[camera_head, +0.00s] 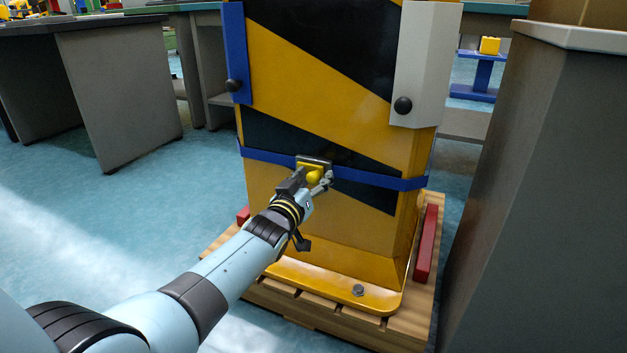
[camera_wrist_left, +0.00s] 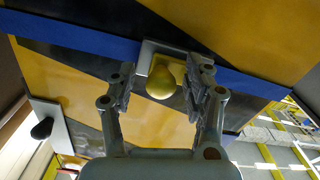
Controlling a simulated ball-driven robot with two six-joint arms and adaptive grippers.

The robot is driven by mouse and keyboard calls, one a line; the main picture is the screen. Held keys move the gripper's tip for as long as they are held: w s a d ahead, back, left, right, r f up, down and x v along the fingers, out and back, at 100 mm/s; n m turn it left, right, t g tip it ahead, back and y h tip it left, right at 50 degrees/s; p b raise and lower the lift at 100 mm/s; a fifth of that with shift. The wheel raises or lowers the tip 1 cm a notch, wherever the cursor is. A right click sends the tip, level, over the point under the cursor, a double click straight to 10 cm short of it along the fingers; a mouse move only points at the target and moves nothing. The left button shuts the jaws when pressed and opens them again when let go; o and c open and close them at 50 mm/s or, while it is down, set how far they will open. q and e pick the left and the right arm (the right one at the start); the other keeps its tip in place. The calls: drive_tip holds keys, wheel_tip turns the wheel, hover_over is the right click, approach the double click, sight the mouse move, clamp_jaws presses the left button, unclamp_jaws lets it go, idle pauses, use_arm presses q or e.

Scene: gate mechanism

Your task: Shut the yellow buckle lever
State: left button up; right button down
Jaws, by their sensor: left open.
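The yellow buckle lever (camera_head: 314,174) sits on a grey buckle plate (camera_head: 318,160) on the blue strap (camera_head: 372,178), across the front of the yellow-and-black gate mechanism (camera_head: 330,232). In the left wrist view the lever shows as a rounded yellow knob (camera_wrist_left: 161,82) standing out from the plate. My left gripper (camera_head: 312,183) is at the buckle, and its fingers (camera_wrist_left: 160,88) are open on either side of the knob. I cannot tell whether either finger touches it. Part of the lever is hidden behind my gripper in the head view. My right gripper is not in view.
The mechanism stands on a wooden pallet (camera_head: 300,312) with red blocks (camera_head: 427,243) at its sides. A large grey cabinet (camera_head: 545,190) stands close on the right. A grey desk (camera_head: 120,95) is at the left, with open blue floor (camera_head: 110,215) before it.

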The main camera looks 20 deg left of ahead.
use_arm(q)
drive_tip(key=s+a, duration=0.1)
drive_tip(key=s, duration=1.1)
drive_tip(key=shift+a, duration=0.25)
